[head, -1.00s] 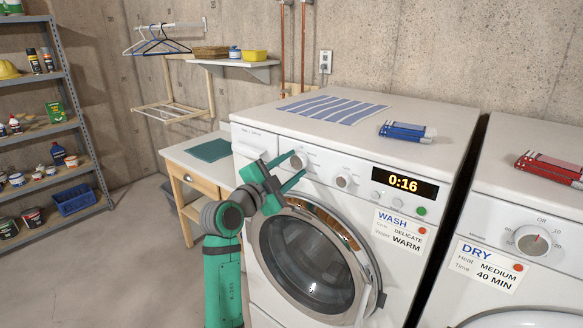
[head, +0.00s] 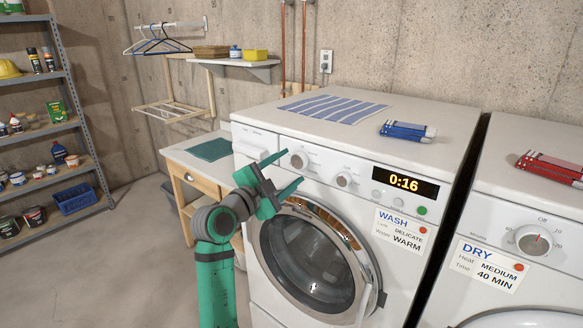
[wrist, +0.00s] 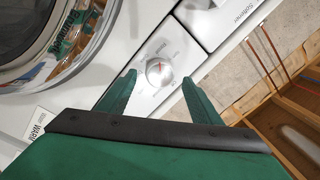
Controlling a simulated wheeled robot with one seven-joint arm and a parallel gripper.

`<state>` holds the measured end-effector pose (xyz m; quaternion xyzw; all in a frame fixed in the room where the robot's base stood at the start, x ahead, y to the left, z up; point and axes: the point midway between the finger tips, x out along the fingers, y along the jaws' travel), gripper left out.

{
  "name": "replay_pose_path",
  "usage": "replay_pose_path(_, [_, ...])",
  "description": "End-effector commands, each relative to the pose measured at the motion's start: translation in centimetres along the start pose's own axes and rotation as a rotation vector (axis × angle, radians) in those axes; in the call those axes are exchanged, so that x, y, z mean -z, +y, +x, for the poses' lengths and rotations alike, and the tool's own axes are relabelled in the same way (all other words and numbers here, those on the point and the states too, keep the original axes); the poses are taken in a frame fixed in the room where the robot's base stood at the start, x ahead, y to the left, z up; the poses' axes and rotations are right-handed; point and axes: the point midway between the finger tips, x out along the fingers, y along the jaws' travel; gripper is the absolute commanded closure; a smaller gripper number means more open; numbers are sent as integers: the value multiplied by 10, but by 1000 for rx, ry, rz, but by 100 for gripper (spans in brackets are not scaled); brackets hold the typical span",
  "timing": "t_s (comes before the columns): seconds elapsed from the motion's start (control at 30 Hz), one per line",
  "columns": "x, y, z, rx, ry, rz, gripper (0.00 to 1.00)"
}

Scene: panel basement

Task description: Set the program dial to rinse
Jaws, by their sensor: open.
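The program dial (head: 299,160) is the left, light grey round knob on the washer's front panel. In the wrist view the dial (wrist: 159,72) shows a red pointer mark, with small printed labels around it too blurred to read. My gripper (head: 293,166) is open just in front of the dial. In the wrist view its green fingers (wrist: 159,78) lie on either side of the dial with gaps to it, so it holds nothing. Which setting the pointer marks, I cannot tell.
A second knob (head: 343,180) sits right of the dial, then a display (head: 405,183) reading 0:16 and buttons. The round washer door (head: 315,262) is below. A dryer (head: 540,205) stands at right. A small table (head: 195,165) stands at left.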

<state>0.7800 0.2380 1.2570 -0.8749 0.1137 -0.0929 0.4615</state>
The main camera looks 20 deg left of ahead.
Motion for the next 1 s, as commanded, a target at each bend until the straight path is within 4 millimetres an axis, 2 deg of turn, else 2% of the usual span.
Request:
replay_pose_path(0.2, [-1,0,-43,1,-2,-1,41])
replay_pose_path(0.43, [-1,0,-76,1,-2,-1,41])
replay_pose_path(0.63, [0,1,-86,-1,0,-1,41])
replay_pose_path(1.0, [0,1,-86,-1,0,-1,41])
